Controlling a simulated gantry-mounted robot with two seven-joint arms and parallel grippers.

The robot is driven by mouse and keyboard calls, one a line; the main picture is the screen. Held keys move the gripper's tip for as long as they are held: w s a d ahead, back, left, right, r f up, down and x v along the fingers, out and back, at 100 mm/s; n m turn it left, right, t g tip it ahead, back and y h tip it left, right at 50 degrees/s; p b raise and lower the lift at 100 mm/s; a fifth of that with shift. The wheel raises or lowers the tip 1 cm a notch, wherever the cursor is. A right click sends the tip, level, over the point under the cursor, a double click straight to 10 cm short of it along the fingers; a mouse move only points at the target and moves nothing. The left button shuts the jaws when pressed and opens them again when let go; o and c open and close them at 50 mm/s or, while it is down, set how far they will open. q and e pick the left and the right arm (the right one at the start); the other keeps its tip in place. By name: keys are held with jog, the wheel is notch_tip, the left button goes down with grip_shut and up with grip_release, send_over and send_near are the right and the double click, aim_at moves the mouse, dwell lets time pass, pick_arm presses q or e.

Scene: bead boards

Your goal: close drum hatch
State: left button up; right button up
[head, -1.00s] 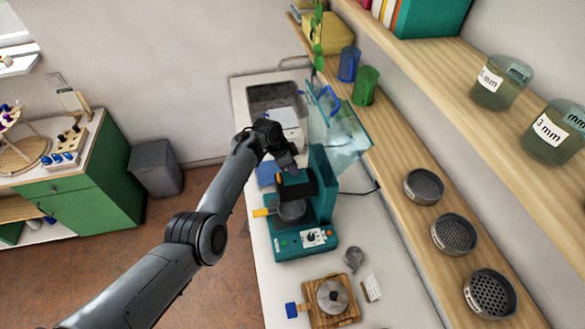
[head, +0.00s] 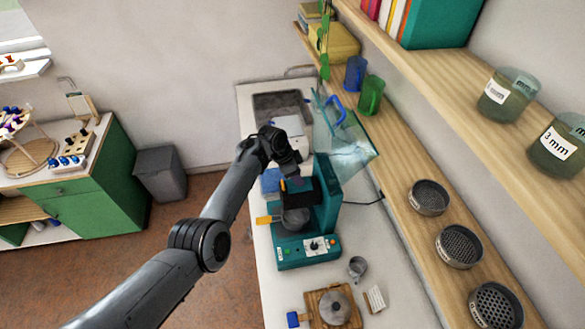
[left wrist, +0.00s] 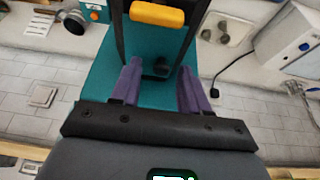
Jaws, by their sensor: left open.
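A teal machine (head: 306,252) with a control panel stands on the pale counter; it also shows below my gripper in the left wrist view (left wrist: 105,75). A grey round drum (head: 295,219) sits in it below a black part (head: 300,192). An orange-yellow handle (head: 266,220) sticks out to the left; a yellow grip also shows in the left wrist view (left wrist: 158,13), joined to dark bars. My left gripper (left wrist: 160,72) is open, its purple fingers apart over the teal body with a dark knob showing between them. In the head view it hangs above the machine's back. I cannot tell the hatch clearly.
A clear cover (head: 348,150) with a blue handle stands behind the machine, with a grey-white box (head: 288,128) nearby. A small metal cup (head: 357,267) and a wooden board (head: 317,308) lie in front. The shelf (head: 400,190) runs along the right.

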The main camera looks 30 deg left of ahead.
pick_arm(q)
jog(key=v, duration=1)
jog(key=shift+r, duration=0.25)
jog(key=shift+a+f, duration=0.1)
jog(key=s+a+f+n+y, duration=0.2)
jog(key=s+a+f+n, duration=0.1)
jog(key=s+f, duration=0.35)
jog(key=s+a+f+n+y, duration=0.2)
jog(key=s+a+f, duration=0.1)
jog(key=s+f, duration=0.4)
jog(key=s+d+r+n, duration=0.1)
jog(key=s+d, duration=0.3)
jog(key=s, duration=0.5)
jog(key=s+d+r+n, duration=0.1)
jog(key=s+d, duration=0.4)
jog(key=s, duration=0.4)
jog(key=s+d+r+n, duration=0.1)
jog(key=s+d, duration=0.3)
jog(key=s, duration=0.5)
jog(key=shift+s+d+r+t, duration=0.2)
jog(key=shift+s+r+t, duration=0.2)
jog(key=shift+r, duration=0.1)
